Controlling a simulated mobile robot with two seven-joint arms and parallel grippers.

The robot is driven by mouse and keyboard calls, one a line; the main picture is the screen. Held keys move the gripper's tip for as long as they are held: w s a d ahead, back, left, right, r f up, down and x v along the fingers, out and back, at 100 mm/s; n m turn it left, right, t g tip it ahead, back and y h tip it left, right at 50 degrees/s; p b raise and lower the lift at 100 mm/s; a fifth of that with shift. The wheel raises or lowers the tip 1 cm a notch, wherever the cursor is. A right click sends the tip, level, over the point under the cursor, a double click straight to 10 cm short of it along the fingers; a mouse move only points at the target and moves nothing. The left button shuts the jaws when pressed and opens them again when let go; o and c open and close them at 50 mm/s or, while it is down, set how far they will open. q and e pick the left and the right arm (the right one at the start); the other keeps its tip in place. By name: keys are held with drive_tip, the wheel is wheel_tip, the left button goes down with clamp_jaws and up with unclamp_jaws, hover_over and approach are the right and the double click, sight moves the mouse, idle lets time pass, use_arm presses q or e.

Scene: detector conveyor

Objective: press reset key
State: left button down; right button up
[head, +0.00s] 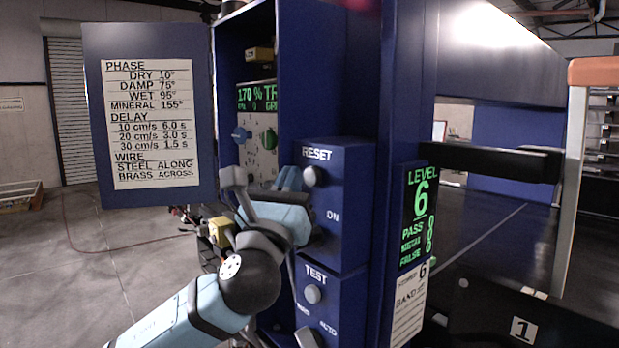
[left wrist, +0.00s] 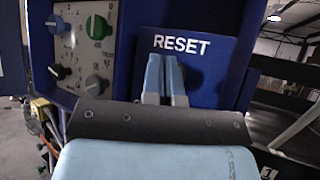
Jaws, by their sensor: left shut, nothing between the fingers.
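The reset key is a round grey knob (head: 315,176) under the word RESET on a blue box (head: 343,160) in the head view. My left gripper (head: 291,178) is at the front of this box, its fingers just left of the knob. In the left wrist view the two pale blue fingers (left wrist: 165,62) are side by side, shut and empty, under the RESET lettering on the box (left wrist: 215,50). They hide part of the box face there, and the knob is hard to make out. I cannot tell whether they touch it.
A TEST box with a knob (head: 313,294) is below. An open cabinet door with a settings sheet (head: 151,124) stands at left. A panel of knobs (head: 257,145) is inside the cabinet. A LEVEL 6 display (head: 415,215) is at right, beside the conveyor.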

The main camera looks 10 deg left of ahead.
use_arm(q)
drive_tip(key=shift+d, duration=0.1)
idle(0.7)
drive_tip(key=shift+w+d, duration=0.2)
drive_tip(key=shift+w, duration=0.15)
drive_tip(key=shift+w+d, duration=0.3)
drive_tip(key=shift+w, duration=0.05)
idle(0.8)
drive_tip(key=shift+a, duration=0.1)
drive_tip(key=shift+s+a+p, duration=0.5)
drive_tip(key=shift+s, duration=0.2)
drive_tip(key=s+a, duration=0.1)
drive_tip(key=s, duration=0.1)
drive_tip(key=s+a+p, duration=0.1)
drive_tip(key=s+a, duration=0.1)
idle(0.6)
